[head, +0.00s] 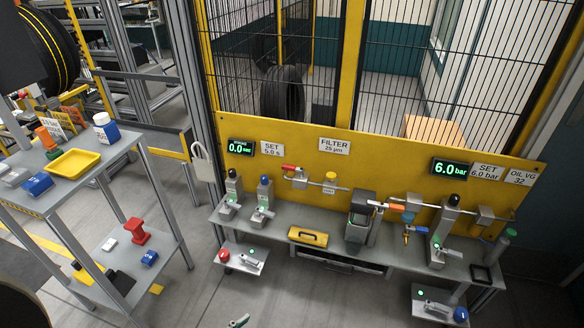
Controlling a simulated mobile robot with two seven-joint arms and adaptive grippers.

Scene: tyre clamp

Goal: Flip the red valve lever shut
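A small red lever (289,168) sits at the left end of a thin metal pipe (313,184) on the yellow panel, below the black 0.0 sec display (240,147). It looks roughly in line with the pipe, but it is too small to tell its exact angle. A yellow-capped fitting (330,178) is on the same pipe, to the right.
A grey bench (285,229) with upright clamps and a yellow case (308,237) stands below the panel (300,155). An orange lever (397,208) is on the right-hand pipe. A padlock (202,162) hangs left.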

